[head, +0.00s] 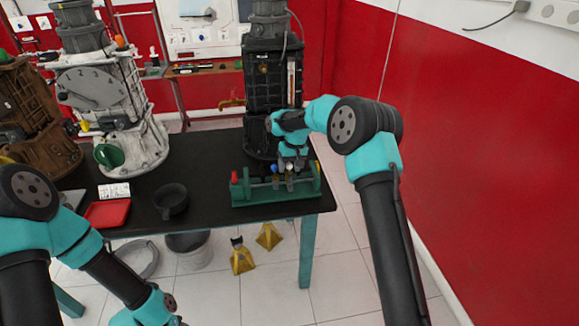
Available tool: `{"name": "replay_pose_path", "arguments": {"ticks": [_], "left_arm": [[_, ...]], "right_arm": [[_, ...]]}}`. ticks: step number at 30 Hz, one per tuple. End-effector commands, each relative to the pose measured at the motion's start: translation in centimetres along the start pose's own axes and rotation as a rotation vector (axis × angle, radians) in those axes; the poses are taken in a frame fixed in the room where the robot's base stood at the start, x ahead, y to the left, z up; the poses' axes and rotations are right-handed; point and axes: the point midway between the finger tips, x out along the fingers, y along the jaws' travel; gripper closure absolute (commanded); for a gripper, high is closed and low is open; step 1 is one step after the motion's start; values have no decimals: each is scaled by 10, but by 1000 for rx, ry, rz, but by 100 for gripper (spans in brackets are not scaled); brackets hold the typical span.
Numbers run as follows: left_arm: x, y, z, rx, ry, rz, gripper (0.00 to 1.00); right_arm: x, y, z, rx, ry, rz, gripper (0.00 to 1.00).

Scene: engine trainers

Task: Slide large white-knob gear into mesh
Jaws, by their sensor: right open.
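The green gear trainer (276,198) stands near the front right edge of the black table. A red knob (234,177) is at its left end, and a blue knob (274,169) and a white knob (289,168) stand near its middle. The white knob marks the large gear, whose teeth are too small and shaded to make out; I cannot tell if it is in mesh. My right gripper (290,163) points down right at the white knob, open, partly hiding it. My left arm shows at the lower left, its gripper outside the view.
A tall dark engine unit (272,80) stands close behind the trainer. A black bowl (171,200) and a red tray (107,213) lie to the left on the table (205,165). A white engine housing (105,95) with a dial stands farther left.

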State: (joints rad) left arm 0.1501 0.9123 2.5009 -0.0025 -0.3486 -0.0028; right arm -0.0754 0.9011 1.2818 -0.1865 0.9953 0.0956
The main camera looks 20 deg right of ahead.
Motion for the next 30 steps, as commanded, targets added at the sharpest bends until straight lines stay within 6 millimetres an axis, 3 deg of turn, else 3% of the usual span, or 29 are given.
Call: {"name": "replay_pose_path", "arguments": {"ticks": [6,23,30], "left_arm": [[0,0,0,0,0,0,57],[0,0,0,0,0,0,57],[0,0,0,0,0,0,57]], "right_arm": [[0,0,0,0,0,0,47],[0,0,0,0,0,0,100],[-1,3,0,1,0,0,100]]}}
